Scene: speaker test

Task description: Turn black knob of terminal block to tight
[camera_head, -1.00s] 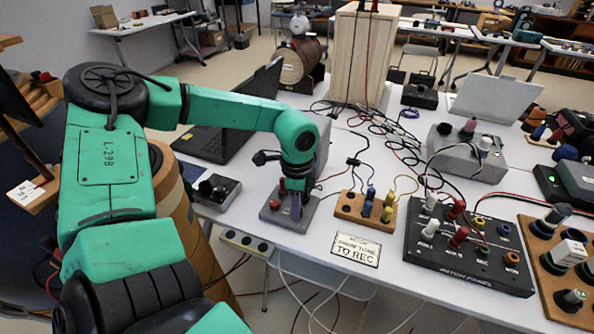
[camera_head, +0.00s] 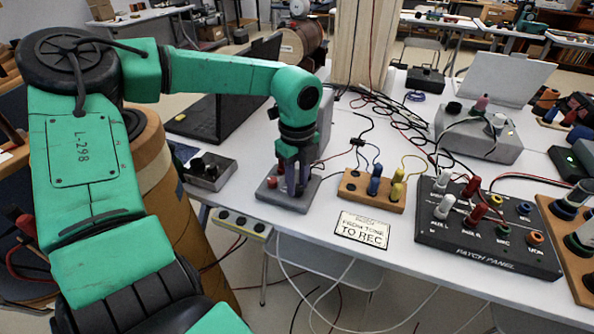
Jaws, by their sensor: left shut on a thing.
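The terminal block (camera_head: 270,194) is a low grey block on the white table, in the middle of the head view. A red knob (camera_head: 281,171) stands on its left part. My left gripper (camera_head: 297,188) points down over the block's right part, just right of the red knob. Its fingers are shut on the black knob, which is mostly hidden between them. My right gripper is not in view.
A grey box with black knobs (camera_head: 209,172) stands left of the block. A wooden block with blue and yellow plugs (camera_head: 371,189) is close on the right. A sign (camera_head: 361,230) and a black patch panel (camera_head: 487,227) lie farther right.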

